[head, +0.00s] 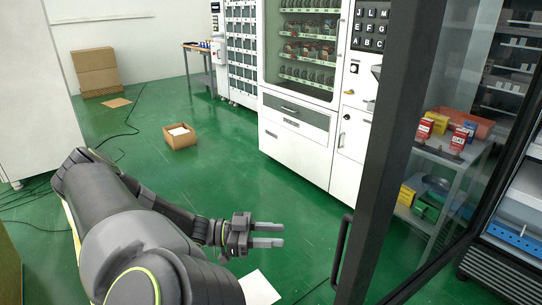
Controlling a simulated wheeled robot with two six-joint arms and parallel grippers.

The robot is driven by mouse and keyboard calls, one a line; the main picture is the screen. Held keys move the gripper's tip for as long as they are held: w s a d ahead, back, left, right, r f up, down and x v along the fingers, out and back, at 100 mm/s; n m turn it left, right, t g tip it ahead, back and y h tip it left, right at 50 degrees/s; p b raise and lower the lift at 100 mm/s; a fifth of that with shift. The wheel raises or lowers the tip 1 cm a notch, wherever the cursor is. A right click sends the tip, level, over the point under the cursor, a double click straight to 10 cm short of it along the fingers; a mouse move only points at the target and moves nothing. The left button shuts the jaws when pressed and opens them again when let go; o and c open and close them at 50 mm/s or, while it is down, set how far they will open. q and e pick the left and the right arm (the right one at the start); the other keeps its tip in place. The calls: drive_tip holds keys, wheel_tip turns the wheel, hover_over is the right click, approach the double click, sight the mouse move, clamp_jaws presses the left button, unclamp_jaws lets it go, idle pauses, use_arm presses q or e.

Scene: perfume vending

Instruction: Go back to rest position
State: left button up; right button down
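My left gripper (268,234) is at the lower middle of the head view, pointing right. Its two fingers are apart with a narrow gap between them and nothing held. It hangs over the green floor, to the left of the black-framed glass door. My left arm comes in from the lower left. My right gripper is not in view.
The open glass door (384,150) with a black handle (341,252) stands close on the right. A white vending machine (299,142) is behind it. A cardboard box (179,136) and black cables lie on the floor. The green floor (225,180) between is mostly clear.

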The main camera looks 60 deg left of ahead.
use_arm(q)
drive_tip(key=shift+s, duration=0.1)
idle(0.6)
drive_tip(key=s+a+f+n+g+y+p, duration=0.1)
drive_tip(key=s+a+f+n+y+p, duration=0.25)
drive_tip(key=a+f+y, duration=0.75)
drive_tip(key=s+d+f+n+g+y+p, duration=0.1)
drive_tip(key=s+d+f+g, duration=0.2)
drive_tip(key=f, duration=0.7)
drive_tip(key=s+d+f+n+g+p, duration=0.1)
drive_tip(key=s+f+n+g, duration=0.15)
drive_tip(key=s+f, duration=0.6)
drive_tip(key=s+d+f+g+h, duration=0.1)
drive_tip(key=d+f+g, duration=0.1)
drive_tip(key=d+f, duration=0.4)
drive_tip(key=s+d+f+g+h+p, duration=0.1)
drive_tip(key=d+f, duration=0.5)
drive_tip(key=d, duration=0.6)
drive_tip(key=s+d+f+m+g+p, duration=0.1)
drive_tip(key=s+d+f+g, duration=0.2)
drive_tip(key=d, duration=0.6)
wheel_tip(320, 180, down, 4)
drive_tip(key=shift+d+r+g+h, duration=0.25)
drive_tip(key=shift+d+g+h, duration=0.15)
drive_tip(key=shift+g, duration=0.75)
